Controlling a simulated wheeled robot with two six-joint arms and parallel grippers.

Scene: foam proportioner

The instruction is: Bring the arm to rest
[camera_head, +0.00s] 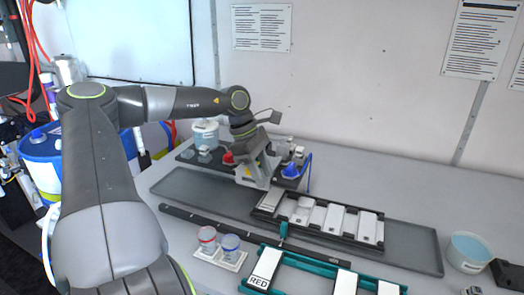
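My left arm comes in from the left, rises and reaches across the work table (370,165). My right gripper is not in view.
A red-lidded jar (207,238) and a blue-lidded jar (230,245) stand on a white holder at the front. A teal rack (310,262) has a block marked RED. A bucket (205,133) stands behind; a tub (468,252) stands at right. The table's back right is clear.

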